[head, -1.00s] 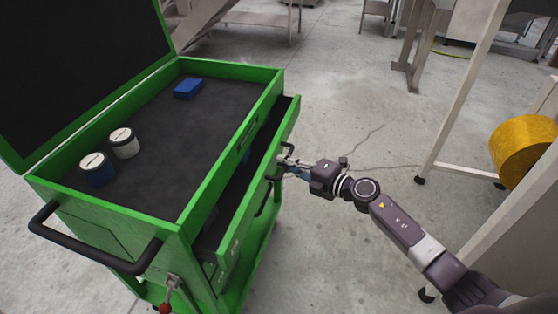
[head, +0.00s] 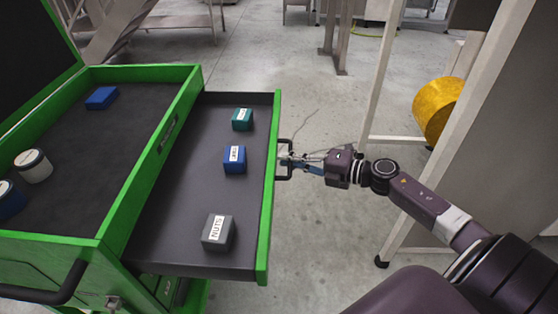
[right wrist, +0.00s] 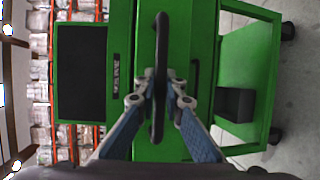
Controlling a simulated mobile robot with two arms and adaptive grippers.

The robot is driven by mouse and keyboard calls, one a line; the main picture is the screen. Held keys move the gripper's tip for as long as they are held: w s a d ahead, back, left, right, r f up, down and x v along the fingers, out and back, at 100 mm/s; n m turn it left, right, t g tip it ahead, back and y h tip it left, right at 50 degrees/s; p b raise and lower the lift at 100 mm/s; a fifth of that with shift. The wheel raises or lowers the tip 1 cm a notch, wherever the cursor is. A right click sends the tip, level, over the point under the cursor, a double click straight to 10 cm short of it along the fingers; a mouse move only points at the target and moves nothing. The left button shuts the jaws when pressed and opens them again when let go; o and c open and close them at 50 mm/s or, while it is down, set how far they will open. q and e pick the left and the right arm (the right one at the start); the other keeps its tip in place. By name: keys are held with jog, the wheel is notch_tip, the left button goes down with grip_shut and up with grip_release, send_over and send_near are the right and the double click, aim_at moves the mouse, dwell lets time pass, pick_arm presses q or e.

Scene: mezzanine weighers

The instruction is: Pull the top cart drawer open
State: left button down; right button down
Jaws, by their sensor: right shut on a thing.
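The green tool cart (head: 192,88) stands at the left in the head view. Its top drawer (head: 267,200) is pulled well out to the right, showing a dark floor. In it lie a teal box (head: 242,119), a blue box (head: 235,159) and a grey box labelled NUTS (head: 218,232). My right gripper (head: 290,162) is shut on the drawer's black handle (head: 287,174). In the right wrist view the handle (right wrist: 160,75) passes between the two fingers (right wrist: 160,100). My left gripper is not in view.
On the cart's top tray are a blue block (head: 101,98) and two white-lidded jars, one being this pale jar (head: 34,167). A yellow roll (head: 438,108) and a grey frame (head: 383,130) stand at the right.

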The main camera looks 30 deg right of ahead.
jog(key=shift+s+d, duration=0.2)
jog(key=shift+d, duration=0.1)
jog(key=c, duration=2.3)
grip_release()
jog(key=v, duration=1.2)
jog(key=shift+f, duration=0.1)
